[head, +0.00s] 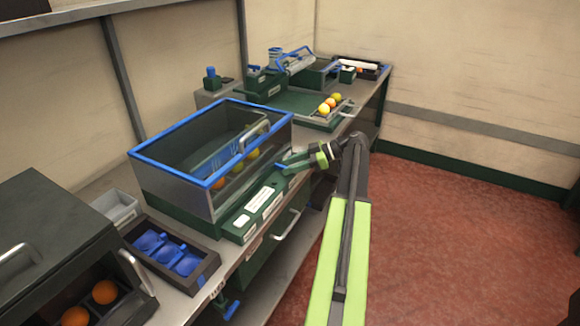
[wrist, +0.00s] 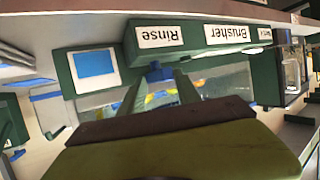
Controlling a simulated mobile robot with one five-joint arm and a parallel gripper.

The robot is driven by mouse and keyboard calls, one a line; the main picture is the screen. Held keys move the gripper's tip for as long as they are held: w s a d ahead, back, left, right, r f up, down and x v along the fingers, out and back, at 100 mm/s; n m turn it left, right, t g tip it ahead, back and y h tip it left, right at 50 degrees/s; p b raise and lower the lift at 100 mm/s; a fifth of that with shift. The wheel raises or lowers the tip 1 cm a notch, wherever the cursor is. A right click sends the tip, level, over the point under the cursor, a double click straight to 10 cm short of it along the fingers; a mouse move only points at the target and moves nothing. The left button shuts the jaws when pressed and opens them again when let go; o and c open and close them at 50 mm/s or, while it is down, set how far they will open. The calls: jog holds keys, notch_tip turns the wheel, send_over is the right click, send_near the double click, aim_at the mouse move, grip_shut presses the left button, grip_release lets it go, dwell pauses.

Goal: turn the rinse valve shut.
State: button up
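The rinse valve is a small blue handle (wrist: 158,72) on the front of a green box; the white label "Rinse" (wrist: 160,37) shows upside down beside it in the wrist view. In the head view the green control box (head: 237,231) runs along the front of the blue-rimmed tank, and my gripper (head: 303,162) is at its far right end. In the wrist view my gripper (wrist: 158,86) has its two fingers apart, with the blue handle between or just beyond their tips. I cannot tell whether they touch it. The handle's exact angle is unclear.
The blue-rimmed clear tank (head: 170,185) holds several fruits behind the control box. A "Brusher" label (wrist: 231,34) is beside the rinse one. A tray of blue cups (head: 207,272) and a dark box with oranges (head: 50,235) stand nearer. Red floor (head: 450,230) is clear at right.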

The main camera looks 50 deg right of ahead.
jog(key=shift+w+r, duration=0.1)
grip_shut()
jog(key=shift+a, duration=0.2)
jog(key=shift+w+d, duration=0.1)
jog(key=shift+d, duration=0.15)
dwell(0.6)
jog(key=o, duration=0.8)
grip_release()
jog(key=shift+d, duration=0.15)
jog(key=o, duration=0.3)
jog(key=shift+o, duration=0.2)
jog(key=p+v, duration=0.6)
jog(key=v, duration=1.1)
jog(key=shift+s+p, duration=0.25)
jog(key=shift+p, duration=0.05)
